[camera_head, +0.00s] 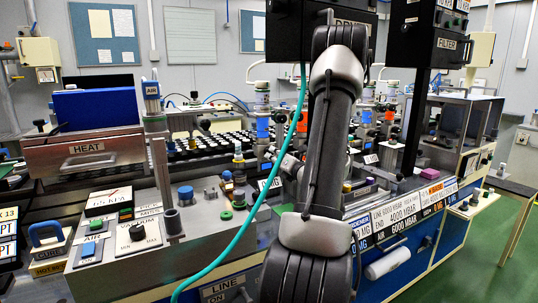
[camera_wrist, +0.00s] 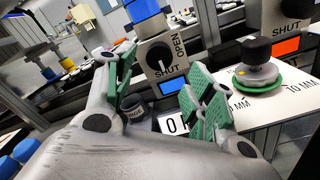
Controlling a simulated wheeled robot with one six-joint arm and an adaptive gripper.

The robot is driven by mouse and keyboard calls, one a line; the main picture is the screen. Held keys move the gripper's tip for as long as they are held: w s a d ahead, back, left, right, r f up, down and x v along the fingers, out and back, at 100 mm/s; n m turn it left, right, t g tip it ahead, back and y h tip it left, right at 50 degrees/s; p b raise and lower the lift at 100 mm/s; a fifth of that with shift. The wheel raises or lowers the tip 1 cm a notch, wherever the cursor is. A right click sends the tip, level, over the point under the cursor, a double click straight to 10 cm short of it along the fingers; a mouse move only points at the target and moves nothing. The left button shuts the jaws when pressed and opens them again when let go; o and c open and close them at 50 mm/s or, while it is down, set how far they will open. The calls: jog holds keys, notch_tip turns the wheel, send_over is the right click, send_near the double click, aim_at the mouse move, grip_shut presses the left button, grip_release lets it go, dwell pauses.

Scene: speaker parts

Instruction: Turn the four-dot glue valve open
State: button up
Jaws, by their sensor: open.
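The knob's pointer appears to lie toward SHUT. My gripper (camera_wrist: 162,72), with green pads, is open and empty, its fingers spread left and right of this valve plate and apart from the knob. In the head view my arm hides the gripper; a blue-marked station (camera_head: 262,128) stands left of the arm.
A second SHUT plate with an orange display (camera_wrist: 286,45) stands to the right in the wrist view. A black-topped knob on a green disc (camera_wrist: 258,70) rises from the white ledge close to the right finger. A teal hose (camera_head: 245,226) hangs beside my arm.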

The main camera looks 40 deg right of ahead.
jog(key=x, duration=0.6)
jog(key=shift+w, duration=0.4)
jog(key=c, duration=1)
